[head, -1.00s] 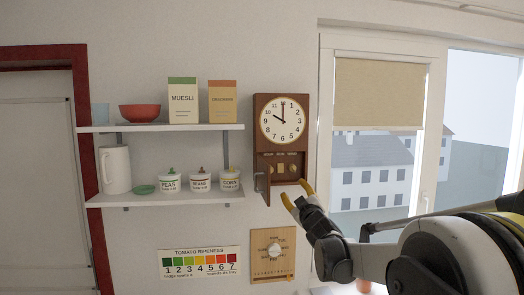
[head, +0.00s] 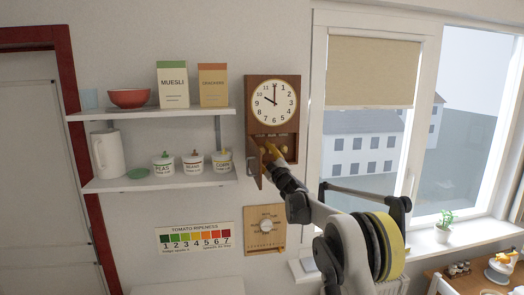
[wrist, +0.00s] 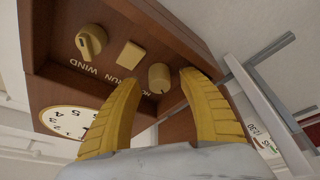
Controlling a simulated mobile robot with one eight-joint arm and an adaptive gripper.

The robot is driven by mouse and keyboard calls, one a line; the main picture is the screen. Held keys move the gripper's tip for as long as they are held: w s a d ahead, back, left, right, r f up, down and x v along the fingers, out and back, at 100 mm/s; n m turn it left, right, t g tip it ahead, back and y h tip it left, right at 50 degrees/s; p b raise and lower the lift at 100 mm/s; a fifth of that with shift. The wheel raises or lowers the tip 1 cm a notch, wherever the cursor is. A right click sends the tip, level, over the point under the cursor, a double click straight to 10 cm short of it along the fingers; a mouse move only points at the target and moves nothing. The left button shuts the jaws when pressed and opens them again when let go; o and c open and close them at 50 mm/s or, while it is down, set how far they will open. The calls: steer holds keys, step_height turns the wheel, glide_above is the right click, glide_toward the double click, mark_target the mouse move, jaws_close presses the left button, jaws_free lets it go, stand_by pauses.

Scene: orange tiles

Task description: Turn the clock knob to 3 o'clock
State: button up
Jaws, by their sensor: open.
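The brown wall clock (head: 272,134) has a round white face (head: 274,102); its hands read about 10 o'clock. Below the face is an open compartment. In the wrist view it holds a round knob (wrist: 159,77) by lettering that starts "HO", a flat piece (wrist: 130,55) by "RUN" and a larger knob (wrist: 91,40) by "WIND". My gripper (head: 273,151) is open at this compartment, its yellow fingers (wrist: 162,82) on either side of the "HO" knob in the picture. Contact cannot be told. In the head view my gripper partly hides the knobs.
The clock's small door (head: 254,166) hangs open at the left of my gripper. Shelves (head: 160,184) with canisters and boxes stand left of the clock. A wooden dial board (head: 264,230) hangs below, and a window (head: 365,150) is at right.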

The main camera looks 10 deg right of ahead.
steer(key=shift+w+a+r, duration=0.1)
steer(key=shift+w, duration=0.3)
jaws_close()
